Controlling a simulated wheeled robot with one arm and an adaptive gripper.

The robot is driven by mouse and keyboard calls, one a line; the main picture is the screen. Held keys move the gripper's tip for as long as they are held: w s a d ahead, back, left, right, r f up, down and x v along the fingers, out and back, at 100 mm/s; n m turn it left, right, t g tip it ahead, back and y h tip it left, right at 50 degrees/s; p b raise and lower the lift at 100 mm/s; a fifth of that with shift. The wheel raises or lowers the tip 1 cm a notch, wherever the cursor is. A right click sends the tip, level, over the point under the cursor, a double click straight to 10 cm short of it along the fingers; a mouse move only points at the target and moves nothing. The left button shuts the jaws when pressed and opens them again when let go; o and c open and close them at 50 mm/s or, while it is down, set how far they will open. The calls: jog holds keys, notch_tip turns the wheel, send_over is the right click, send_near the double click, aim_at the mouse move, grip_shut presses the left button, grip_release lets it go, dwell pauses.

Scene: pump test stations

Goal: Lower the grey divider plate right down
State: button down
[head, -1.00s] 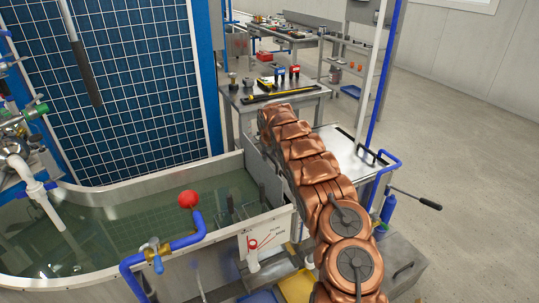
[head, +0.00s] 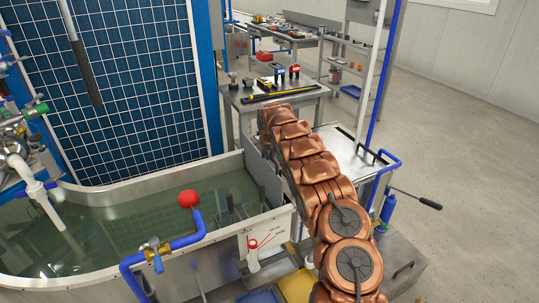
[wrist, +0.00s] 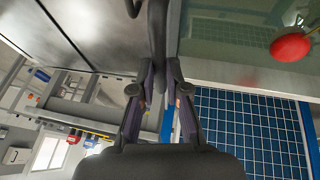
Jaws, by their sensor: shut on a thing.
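The grey divider plate (head: 265,178) stands upright at the right end of the water tank (head: 120,270), just left of my arm in the head view. My arm hides part of it, and I cannot tell how far its lower edge reaches. In the wrist view my gripper (wrist: 154,92) is shut on a dark handle (wrist: 157,40) that runs up between its fingers. I take this as the plate's handle; the joint between them is not clear. The head view does not show my gripper, which is behind my arm.
A red ball float (head: 188,198) and a blue pipe (head: 185,241) are at the tank's near side. A steel cart top (head: 350,160) stands right of my arm. A table with tools (head: 275,95) is behind. The floor at right is open.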

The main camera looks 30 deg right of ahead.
aim_at(270, 182)
notch_tip(270, 182, down, 15)
jog(key=b, duration=0.6)
jog(key=shift+f, duration=0.1)
jog(key=shift+a, duration=0.1)
jog(key=c, duration=1.4)
grip_release()
jog(key=shift+f, duration=0.15)
jog(key=shift+c, duration=0.2)
jog(key=shift+o, duration=1.3)
jog(key=shift+r, duration=0.2)
jog(key=shift+v, duration=5.95)
